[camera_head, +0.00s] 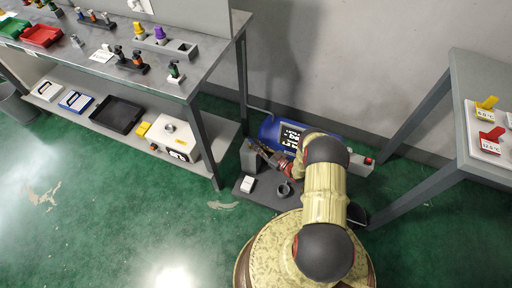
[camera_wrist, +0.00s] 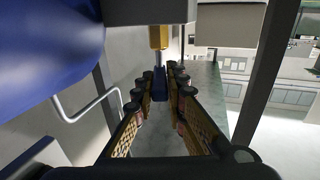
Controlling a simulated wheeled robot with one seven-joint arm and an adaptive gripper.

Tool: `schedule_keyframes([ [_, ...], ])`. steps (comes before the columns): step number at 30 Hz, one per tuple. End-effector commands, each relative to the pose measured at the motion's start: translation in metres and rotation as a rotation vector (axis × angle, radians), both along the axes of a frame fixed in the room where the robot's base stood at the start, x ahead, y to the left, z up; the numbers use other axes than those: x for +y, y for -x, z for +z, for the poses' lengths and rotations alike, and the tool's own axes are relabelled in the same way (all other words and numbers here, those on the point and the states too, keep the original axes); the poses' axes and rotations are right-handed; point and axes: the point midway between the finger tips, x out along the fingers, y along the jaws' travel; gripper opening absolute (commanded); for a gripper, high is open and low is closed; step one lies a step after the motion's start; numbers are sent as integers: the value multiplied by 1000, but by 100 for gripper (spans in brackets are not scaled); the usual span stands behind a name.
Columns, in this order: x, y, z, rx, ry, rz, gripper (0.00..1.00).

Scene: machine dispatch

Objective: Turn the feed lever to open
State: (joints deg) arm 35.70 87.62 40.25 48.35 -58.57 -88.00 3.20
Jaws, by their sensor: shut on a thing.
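The feed lever shows in the wrist view as a blue handle (camera_wrist: 160,84) below a brass-coloured stem (camera_wrist: 158,38), under a grey block (camera_wrist: 150,10). My gripper (camera_wrist: 166,76) has its two padded fingers on either side of the blue handle and is shut on it. In the head view my gripper (camera_head: 264,153) reaches in beside a grey upright block (camera_head: 248,156) on the low machine. The machine has a blue body (camera_head: 267,128) and a dark screen with white lettering (camera_head: 291,137). The lever is hidden there, and its exact angle cannot be told.
A workbench (camera_head: 197,76) with coloured tools stands at the left, its lower shelf holding a white box (camera_head: 175,138) and trays. A grey table (camera_head: 480,62) with yellow and red tagged items stands at the right. The green floor at lower left is clear.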

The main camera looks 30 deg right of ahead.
Motion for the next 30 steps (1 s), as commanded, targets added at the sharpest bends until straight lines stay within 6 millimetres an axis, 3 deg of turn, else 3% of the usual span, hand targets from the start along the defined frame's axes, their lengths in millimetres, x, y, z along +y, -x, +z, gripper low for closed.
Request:
schedule_keyframes([
  [20, -3, -3, 0, 0, 1, 65, 0],
  [21, -3, -3, 0, 0, 1, 65, 14],
  [30, -3, -2, 0, 0, 0, 65, 31],
])
